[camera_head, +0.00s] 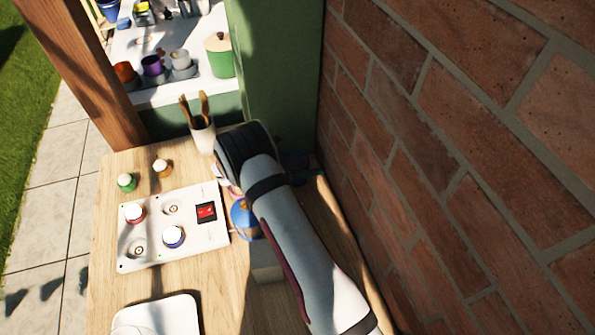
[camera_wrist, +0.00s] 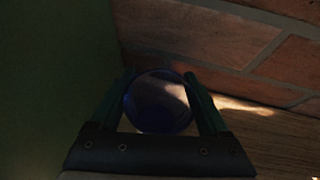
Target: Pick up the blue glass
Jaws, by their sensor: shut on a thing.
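The blue glass (camera_wrist: 158,101) shows in the wrist view as a dark blue round rim between the two fingers of my gripper (camera_wrist: 160,92). The fingers touch it on both sides, and my gripper is shut on it. In the head view my arm crosses the right part of the wooden table (camera_head: 255,310). There the fingers and the glass are mostly hidden behind the arm, near the brick wall. How far the glass is from the table top is hard to tell.
A brick wall (camera_head: 450,150) rises close on the right, and a green panel (camera_head: 275,75) stands behind. A pot with wooden utensils (camera_head: 203,135) is left of my arm. A white panel (camera_head: 150,253) with knobs, a blue round object (camera_head: 243,220) and a white plate (camera_head: 155,318) are nearby.

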